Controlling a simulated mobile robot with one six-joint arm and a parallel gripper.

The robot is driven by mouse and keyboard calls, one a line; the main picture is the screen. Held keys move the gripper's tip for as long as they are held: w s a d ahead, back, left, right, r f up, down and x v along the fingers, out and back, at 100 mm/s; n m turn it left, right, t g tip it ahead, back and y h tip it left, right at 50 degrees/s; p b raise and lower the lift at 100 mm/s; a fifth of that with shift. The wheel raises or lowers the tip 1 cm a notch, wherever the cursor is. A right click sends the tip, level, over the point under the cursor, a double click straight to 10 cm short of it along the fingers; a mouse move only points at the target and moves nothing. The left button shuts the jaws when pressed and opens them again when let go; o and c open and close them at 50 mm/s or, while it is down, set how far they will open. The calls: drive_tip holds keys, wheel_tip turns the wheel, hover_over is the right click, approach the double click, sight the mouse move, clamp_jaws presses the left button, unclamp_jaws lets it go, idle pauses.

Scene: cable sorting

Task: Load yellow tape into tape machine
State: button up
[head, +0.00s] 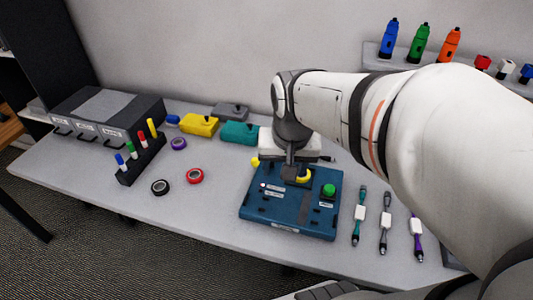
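The tape machine (262,208) is a blue box with a green button (328,190) and white labels, lying on the table right of centre. The yellow tape (304,177) shows as a partial yellow ring at the machine's back middle, partly hidden by my gripper. My gripper (293,173) points down over the back of the machine, at the yellow tape. Its fingers are small and dark here, so I cannot tell whether they grip the tape or whether the tape rests in the machine.
Red (195,176), black (160,187) and purple (178,143) tapes lie left of the machine. A marker rack (141,160) and grey drawer unit (108,113) stand farther left. Several cables, one being purple (416,239), lie right. Yellow (199,125) and teal (239,133) blocks sit behind. The front left table is clear.

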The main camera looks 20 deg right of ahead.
drive_tip(key=s+n, duration=0.1)
drive_tip(key=s+a+n, duration=0.1)
drive_tip(key=s, duration=0.1)
drive_tip(key=s+a+n, duration=0.1)
drive_tip(key=shift+s+a+f+n+t, duration=0.1)
drive_tip(key=shift+s+f+n+t, duration=0.05)
drive_tip(key=shift+s+n+t, duration=0.2)
